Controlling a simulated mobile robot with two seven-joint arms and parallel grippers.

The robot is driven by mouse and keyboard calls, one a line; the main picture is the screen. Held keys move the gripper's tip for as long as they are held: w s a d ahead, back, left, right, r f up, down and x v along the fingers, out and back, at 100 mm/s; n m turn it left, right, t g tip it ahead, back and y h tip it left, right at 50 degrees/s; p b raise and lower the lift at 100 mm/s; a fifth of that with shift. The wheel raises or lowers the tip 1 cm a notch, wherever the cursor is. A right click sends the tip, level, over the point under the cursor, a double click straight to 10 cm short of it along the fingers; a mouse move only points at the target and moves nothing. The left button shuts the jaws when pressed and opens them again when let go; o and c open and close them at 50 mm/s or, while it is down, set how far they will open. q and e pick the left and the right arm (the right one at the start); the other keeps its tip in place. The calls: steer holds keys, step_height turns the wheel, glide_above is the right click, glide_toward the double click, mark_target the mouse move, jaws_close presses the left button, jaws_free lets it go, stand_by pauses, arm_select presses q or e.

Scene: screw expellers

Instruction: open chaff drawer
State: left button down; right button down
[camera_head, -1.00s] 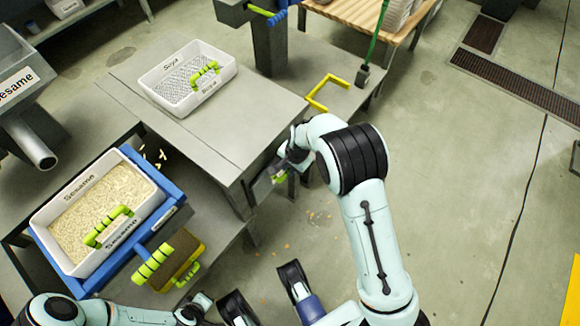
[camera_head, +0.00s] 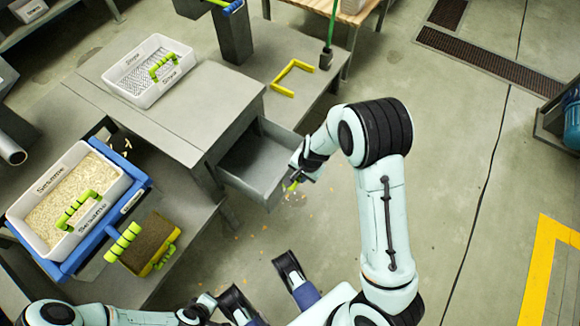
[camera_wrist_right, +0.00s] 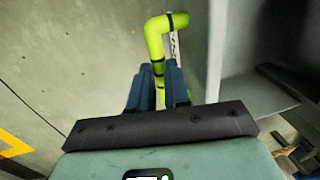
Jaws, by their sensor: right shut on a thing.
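The chaff drawer (camera_head: 263,172) is a grey metal drawer in the right side of the grey machine table. It is pulled well out, and the visible part of its inside looks empty. My right gripper (camera_head: 295,180) is at the drawer's outer front, shut on its lime-green handle (camera_head: 291,187). In the right wrist view the handle (camera_wrist_right: 156,38) runs down between the two blue fingers of the gripper (camera_wrist_right: 159,88). The drawer's grey wall (camera_wrist_right: 245,45) stands beside it. My left arm lies low at the bottom left; its fingers are not clear.
A white Soya tray (camera_head: 122,78) stands on the grey table (camera_head: 210,110). A white Sesame tray (camera_head: 30,238) full of seed sits in a blue frame at left.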

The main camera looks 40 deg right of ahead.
arm_select(q)
steer(key=shift+w+a+f, duration=0.15)
steer(key=shift+w+f, duration=0.1)
arm_select(e)
steer(key=shift+s+d, duration=0.3)
steer(key=shift+s, duration=0.35)
steer(key=shift+s+d, duration=0.25)
steer(key=shift+s, duration=0.4)
steer(key=shift+s+d, duration=0.3)
steer(key=shift+s, duration=0.35)
steer(key=c, duration=1.1)
jaws_free()
arm_select(q)
steer(key=s+d+r+g+h+p, duration=0.1)
steer(key=s+d+r+g+p, duration=0.1)
steer(key=s+r+p, duration=0.5)
steer(key=shift+s+d+r+g, duration=0.4)
steer(key=shift+s+d+r, duration=0.25)
steer(key=shift+s+d, duration=0.15)
arm_select(e)
step_height(320, 180, up, 13)
steer(key=s+d, duration=0.1)
steer(key=s, duration=0.1)
steer(key=shift+s, duration=0.2)
